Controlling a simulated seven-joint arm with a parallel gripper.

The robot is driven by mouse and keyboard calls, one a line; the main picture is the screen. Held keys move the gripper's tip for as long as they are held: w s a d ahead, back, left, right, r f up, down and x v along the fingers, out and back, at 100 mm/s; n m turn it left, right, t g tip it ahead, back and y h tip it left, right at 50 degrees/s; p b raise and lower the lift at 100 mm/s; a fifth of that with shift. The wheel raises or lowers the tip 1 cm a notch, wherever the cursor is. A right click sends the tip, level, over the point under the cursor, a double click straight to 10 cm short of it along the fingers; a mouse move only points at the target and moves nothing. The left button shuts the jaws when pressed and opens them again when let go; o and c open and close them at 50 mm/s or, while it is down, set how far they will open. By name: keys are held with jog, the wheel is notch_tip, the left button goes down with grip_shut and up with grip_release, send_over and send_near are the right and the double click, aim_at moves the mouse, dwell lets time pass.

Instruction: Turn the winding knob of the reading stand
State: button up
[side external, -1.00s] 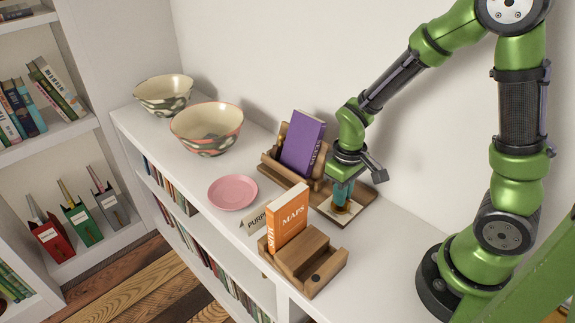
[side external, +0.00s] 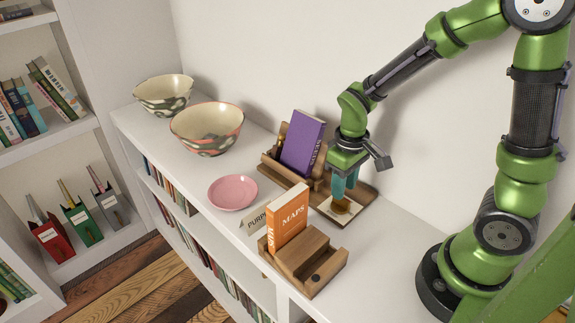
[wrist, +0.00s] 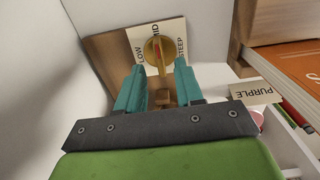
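The reading stand (side external: 266,168) is wooden and holds a purple book (side external: 302,143) leaning back. Its board carries a pale dial plate (side external: 326,208) with a brass winding knob (side external: 341,205). In the wrist view the knob (wrist: 158,52) has a red mark and sits among the words LOW, MID and STEEP. The mark appears on the side towards MID, but its exact setting is hard to tell. My gripper (side external: 343,190), with teal fingers, is just above the knob. In the wrist view my gripper (wrist: 160,75) is open and empty, its fingertips apart and short of the knob.
A second wooden stand (side external: 318,262) with an orange MAPS book (side external: 288,218) is in front. A PURPLE card (side external: 255,218), pink plate (side external: 232,192) and two bowls (side external: 207,130) (side external: 163,93) lie left. The shelf top right of the front stand is clear.

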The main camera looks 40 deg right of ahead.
notch_tip(320, 180, up, 14)
dwell(0.3)
jog(key=shift+f, duration=0.1)
